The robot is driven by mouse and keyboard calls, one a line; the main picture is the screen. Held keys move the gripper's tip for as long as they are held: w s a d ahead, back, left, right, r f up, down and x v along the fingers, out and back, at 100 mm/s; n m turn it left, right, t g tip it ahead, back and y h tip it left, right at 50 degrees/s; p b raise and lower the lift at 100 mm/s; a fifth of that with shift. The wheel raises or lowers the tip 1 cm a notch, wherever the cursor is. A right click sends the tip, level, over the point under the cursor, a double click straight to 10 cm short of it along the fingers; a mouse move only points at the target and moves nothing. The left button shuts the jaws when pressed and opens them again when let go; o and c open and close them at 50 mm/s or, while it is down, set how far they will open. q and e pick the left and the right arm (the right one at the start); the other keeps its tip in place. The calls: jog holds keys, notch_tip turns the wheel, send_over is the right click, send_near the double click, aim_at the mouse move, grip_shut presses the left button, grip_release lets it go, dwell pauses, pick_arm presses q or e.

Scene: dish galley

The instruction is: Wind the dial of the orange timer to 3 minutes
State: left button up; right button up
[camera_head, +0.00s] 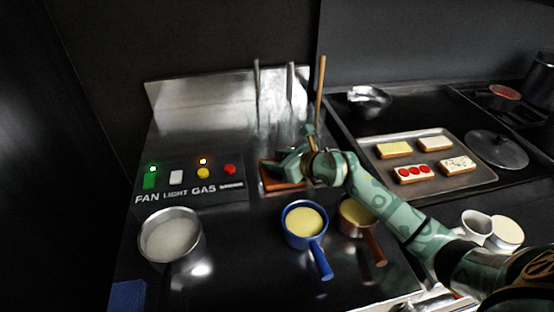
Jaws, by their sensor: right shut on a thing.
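The orange timer (281,186) lies on the steel counter, right of the switch panel. My right gripper (284,167) reaches in from the right and covers most of it, so only its orange edges show. The right gripper is shut at the timer, apparently on its dial. The dial, its marks and its setting are hidden behind the gripper. My left gripper is not in view.
A panel (190,181) with fan, light and gas controls is left of the timer. A blue pan (304,221), a copper pan (357,212) and a steel bowl (170,236) stand in front. Upright utensils (320,90) stand behind. A toast tray (425,160) is at right.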

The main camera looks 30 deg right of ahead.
dwell(0.8)
jog(key=o, duration=0.9)
jog(key=shift+o, duration=0.2)
jog(key=p+v, duration=0.3)
jog(key=v, duration=1.3)
jog(key=shift+s+p, duration=0.2)
jog(key=shift+p, duration=0.15)
jog(key=shift+d+f, duration=0.1)
jog(key=shift+d, duration=0.05)
